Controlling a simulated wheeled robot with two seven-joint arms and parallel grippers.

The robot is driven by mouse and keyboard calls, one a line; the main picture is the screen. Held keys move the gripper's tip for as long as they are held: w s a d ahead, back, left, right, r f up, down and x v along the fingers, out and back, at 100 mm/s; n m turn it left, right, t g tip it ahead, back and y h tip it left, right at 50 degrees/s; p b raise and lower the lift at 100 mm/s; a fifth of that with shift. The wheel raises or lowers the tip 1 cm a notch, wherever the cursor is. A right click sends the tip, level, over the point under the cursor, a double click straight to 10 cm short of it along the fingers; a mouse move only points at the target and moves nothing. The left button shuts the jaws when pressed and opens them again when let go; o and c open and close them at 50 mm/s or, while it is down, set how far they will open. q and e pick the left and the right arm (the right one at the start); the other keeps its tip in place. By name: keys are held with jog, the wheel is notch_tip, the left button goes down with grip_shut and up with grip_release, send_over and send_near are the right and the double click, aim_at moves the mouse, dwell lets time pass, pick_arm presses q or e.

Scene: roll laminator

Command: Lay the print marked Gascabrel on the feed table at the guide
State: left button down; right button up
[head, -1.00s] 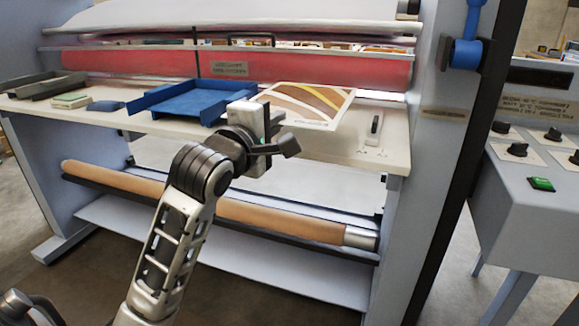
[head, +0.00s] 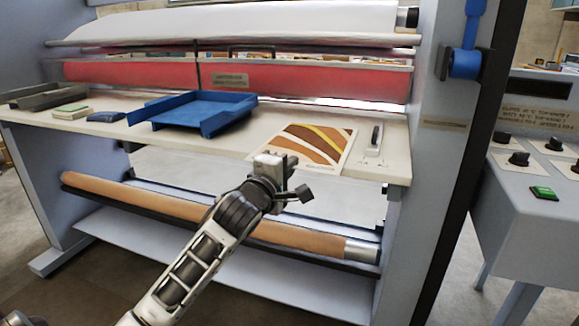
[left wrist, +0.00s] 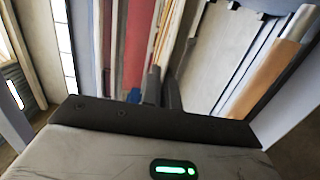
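The print (head: 312,147), a white sheet with brown and yellow wavy bands, is over the right part of the pale feed table (head: 235,146), its near side by the front edge. The small mark on it is too small to read. My left gripper (head: 275,165) is at the print's near left corner. In the left wrist view its two dark fingers (left wrist: 163,90) are close together, with the print's striped sheet (left wrist: 164,35) seen nearly edge-on at their tips. They appear shut on it. A small light guide piece with a dark top (head: 375,140) stands right of the print, apart from it. My right gripper is not in view.
A blue tray (head: 190,112) stands left of the print. A dark blue block (head: 106,116), a small pale stack (head: 72,111) and a grey tray (head: 45,95) lie farther left. Red rollers (head: 300,82) run behind the table. A brown roll (head: 200,212) hangs below.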

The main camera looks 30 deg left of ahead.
pick_arm(q)
jog(key=shift+f, duration=0.15)
jog(key=c, duration=1.7)
grip_release()
